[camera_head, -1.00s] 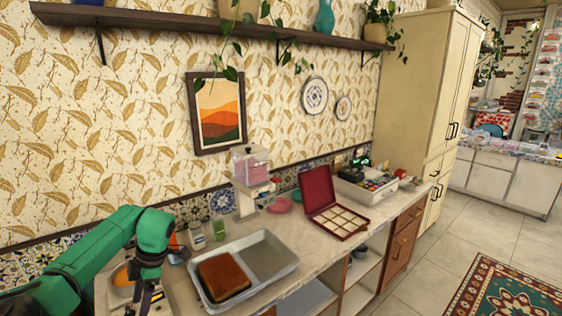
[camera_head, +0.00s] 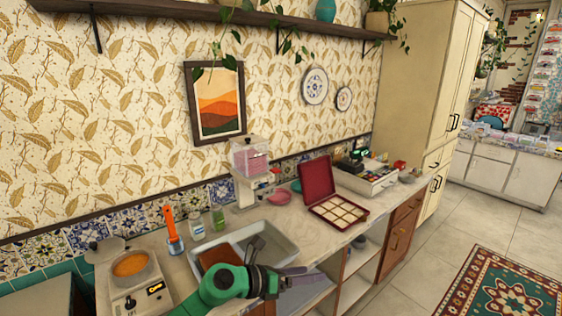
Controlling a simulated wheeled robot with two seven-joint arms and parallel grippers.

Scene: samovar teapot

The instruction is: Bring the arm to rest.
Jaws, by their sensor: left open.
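My left arm, green with a dark wrist, comes in at the bottom of the head view. Its left gripper (camera_head: 286,262) is over the front of the metal tray (camera_head: 277,240), with its fingers spread apart and nothing seen between them. The wrist and gripper hide part of the tray and much of the brown slab (camera_head: 217,256) in its left part. My right gripper is not in view.
Left of the tray stand a scale with an orange-filled bowl (camera_head: 130,264), an orange-handled tool (camera_head: 171,228) and small bottles (camera_head: 196,223). Behind it is a dispenser (camera_head: 249,165). An open red box (camera_head: 338,212) lies to the right.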

